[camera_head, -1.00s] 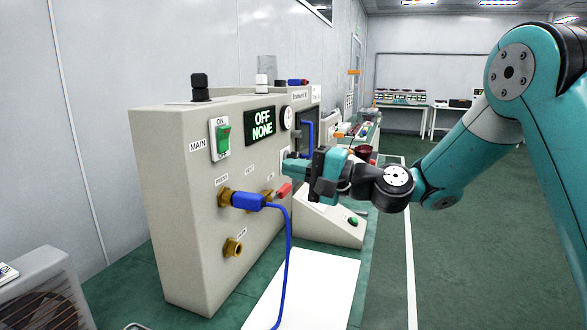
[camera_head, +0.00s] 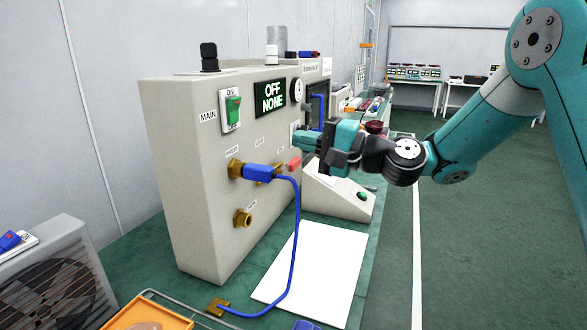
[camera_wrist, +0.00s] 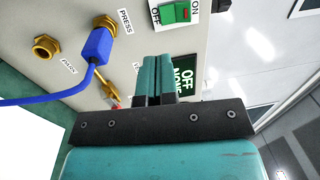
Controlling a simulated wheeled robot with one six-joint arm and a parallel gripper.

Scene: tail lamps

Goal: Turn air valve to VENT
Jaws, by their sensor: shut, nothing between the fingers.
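The air valve appears to be the brass fitting with a red handle (camera_head: 293,163) on the front of the beige panel (camera_head: 190,180). In the wrist view the red handle (camera_wrist: 115,103) is partly hidden behind my gripper. My gripper (camera_head: 303,141) is shut and empty, with its fingers toward the panel just above the red handle, apparently apart from it. In the wrist view my shut fingers (camera_wrist: 157,62) lie beside the display. The display (camera_head: 270,98) reads OFF NONE. The label by the valve is too small or covered to read.
A blue hose plug (camera_head: 260,173) sits in the PRESS port, its hose hanging to the bench. An empty brass port (camera_head: 243,217) is below. A green MAIN switch (camera_head: 232,110) is above. A sloped box (camera_head: 340,190) stands right, a white sheet (camera_head: 312,270) in front.

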